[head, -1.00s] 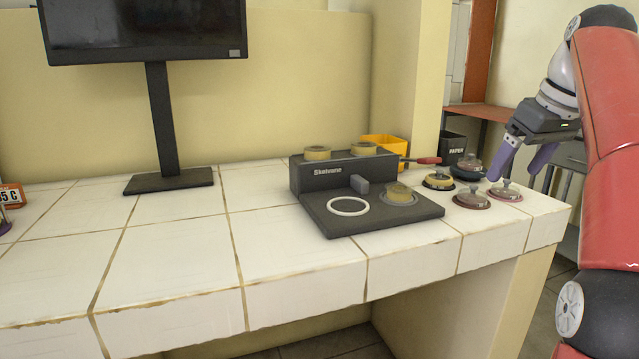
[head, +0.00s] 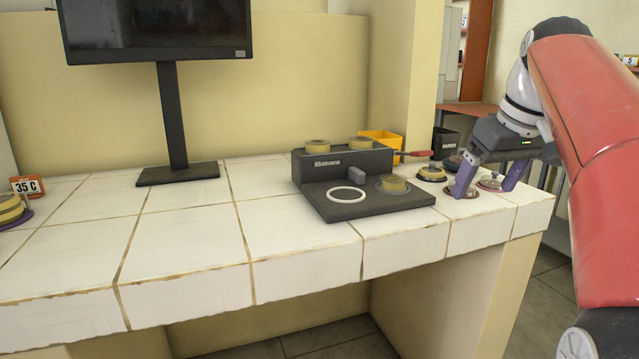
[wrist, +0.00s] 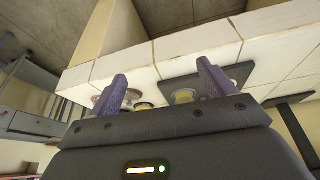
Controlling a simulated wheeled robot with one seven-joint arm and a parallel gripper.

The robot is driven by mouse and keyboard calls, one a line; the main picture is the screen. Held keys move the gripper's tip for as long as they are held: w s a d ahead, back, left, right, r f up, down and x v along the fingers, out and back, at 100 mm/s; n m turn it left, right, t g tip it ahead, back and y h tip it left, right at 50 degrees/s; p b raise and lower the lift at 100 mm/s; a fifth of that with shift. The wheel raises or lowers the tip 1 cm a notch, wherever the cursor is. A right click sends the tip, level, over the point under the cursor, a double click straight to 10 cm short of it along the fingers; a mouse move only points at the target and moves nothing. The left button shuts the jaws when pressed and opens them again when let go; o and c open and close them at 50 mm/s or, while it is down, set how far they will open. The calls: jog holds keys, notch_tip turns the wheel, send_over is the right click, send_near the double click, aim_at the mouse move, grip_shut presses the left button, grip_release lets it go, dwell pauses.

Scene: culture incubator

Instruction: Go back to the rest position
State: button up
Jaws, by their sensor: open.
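My gripper (head: 488,180) has purple fingers and is open. In the head view it hangs over the right end of the white tiled counter (head: 190,235), in front of several small lidded dishes. The fingers stand apart with nothing seen between them; they partly hide the dishes. In the wrist view the gripper (wrist: 168,85) is also open, with the counter edge, dishes and black device beyond the fingers. My red arm reaches in from the right.
A black device (head: 330,209) with a white ring and yellowish dishes stands left of the gripper. A yellow bin (head: 384,138) and a black bin (head: 445,142) are behind. A monitor (head: 155,30) stands farther left, near a 35 C sign (head: 27,185). The counter's middle is clear.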

jog(key=s+a+f+m, duration=0.1)
jog(key=s+a+f, duration=0.2)
jog(key=s+f, duration=0.3)
jog(key=s+a+f+m, duration=0.1)
jog(key=s+a+f, duration=0.3)
jog(key=s+f, duration=0.3)
jog(key=s+a+f+m+t+h, duration=0.1)
jog(key=s+a+f, duration=0.3)
jog(key=s+f, duration=0.3)
notch_tip(320, 180, down, 6)
jog(key=shift+s+r, duration=0.2)
jog(key=shift+s, duration=0.05)
